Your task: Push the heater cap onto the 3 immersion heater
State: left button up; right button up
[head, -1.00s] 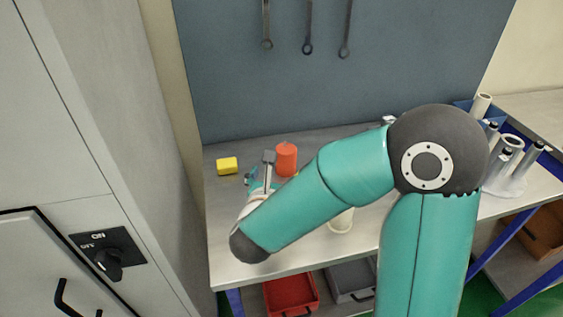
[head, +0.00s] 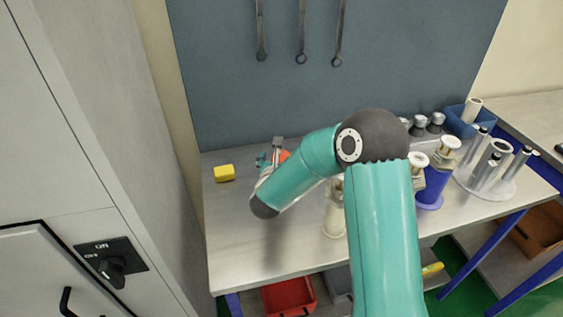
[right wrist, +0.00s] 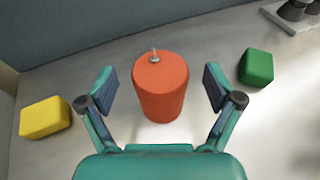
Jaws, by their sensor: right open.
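An orange-red cylinder (right wrist: 160,95) with a small metal stud on top stands upright on the bench, ahead of my right gripper (right wrist: 158,80). That gripper is open and empty, with one finger on each side of the cylinder in the right wrist view. In the head view my right gripper (head: 274,157) partly hides the cylinder (head: 284,155). Metal-topped pieces stand on the right: a blue-bodied one (head: 434,184), a cream one (head: 334,217) partly behind my arm, and several small grey ones (head: 437,121) at the back. I cannot tell which are the heater cap and heater. My left gripper is not in view.
A yellow block (head: 224,173) lies left of the gripper; a green block (right wrist: 256,67) lies to its right. A round rack of tubes (head: 485,183) and a blue bin (head: 461,121) stand on the right. The front left of the bench (head: 235,240) is clear.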

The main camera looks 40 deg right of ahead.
jog(key=shift+x, duration=0.9)
jog(key=shift+c, duration=0.3)
jog(key=c, duration=1.1)
jog(key=shift+c, duration=0.2)
jog(key=shift+r, duration=0.15)
